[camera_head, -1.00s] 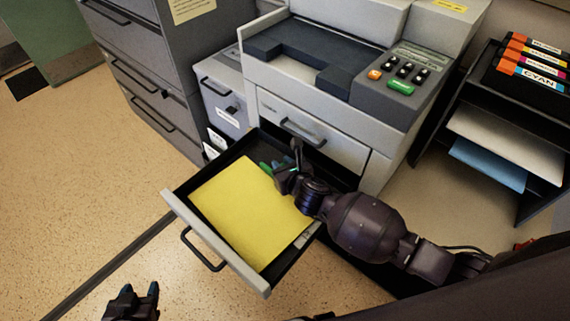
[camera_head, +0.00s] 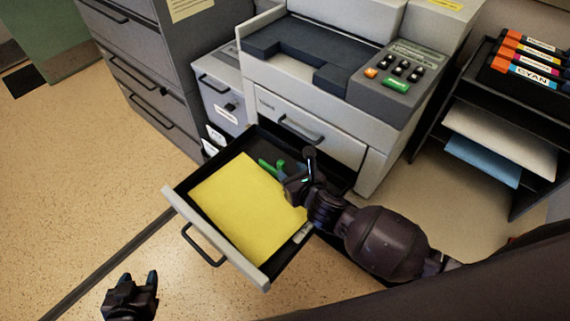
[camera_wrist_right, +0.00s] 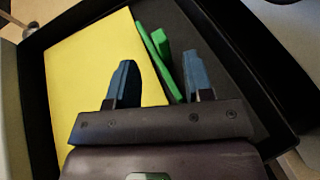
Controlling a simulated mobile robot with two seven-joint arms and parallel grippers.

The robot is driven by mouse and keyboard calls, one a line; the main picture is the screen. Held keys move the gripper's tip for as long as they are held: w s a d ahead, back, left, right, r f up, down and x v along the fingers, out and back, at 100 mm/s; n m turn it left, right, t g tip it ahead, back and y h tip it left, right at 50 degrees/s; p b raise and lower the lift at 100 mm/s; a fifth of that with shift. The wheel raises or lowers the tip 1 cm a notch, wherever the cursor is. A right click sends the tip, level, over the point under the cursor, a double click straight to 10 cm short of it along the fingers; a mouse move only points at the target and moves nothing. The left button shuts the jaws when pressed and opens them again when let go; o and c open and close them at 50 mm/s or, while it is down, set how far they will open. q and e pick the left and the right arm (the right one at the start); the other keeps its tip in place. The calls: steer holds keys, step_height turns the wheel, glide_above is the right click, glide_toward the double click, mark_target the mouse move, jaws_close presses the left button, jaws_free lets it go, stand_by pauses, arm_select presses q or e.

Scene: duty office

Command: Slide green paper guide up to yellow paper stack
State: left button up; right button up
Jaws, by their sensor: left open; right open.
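The yellow paper stack (camera_head: 237,207) lies flat in the open drawer, and it also shows in the right wrist view (camera_wrist_right: 88,75). The green paper guide (camera_head: 267,167) stands just beyond the stack's far edge. In the right wrist view the guide (camera_wrist_right: 163,48) runs along the stack's edge; I cannot tell whether they touch. My right gripper (camera_wrist_right: 162,80) is open, with its dark fingers spread on either side of the guide's near end in that view. It appears in the head view (camera_head: 301,171) right of the guide. My left gripper (camera_head: 139,284) is open and empty, low outside the drawer.
The drawer's light front (camera_head: 214,240) with a black handle juts out over the floor. The grey printer (camera_head: 315,125) stands behind it, and a grey cabinet (camera_head: 143,70) at the left. A black shelf with paper and toner boxes (camera_head: 525,62) is at the right.

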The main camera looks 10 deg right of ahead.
steer(key=shift+v, duration=1.9)
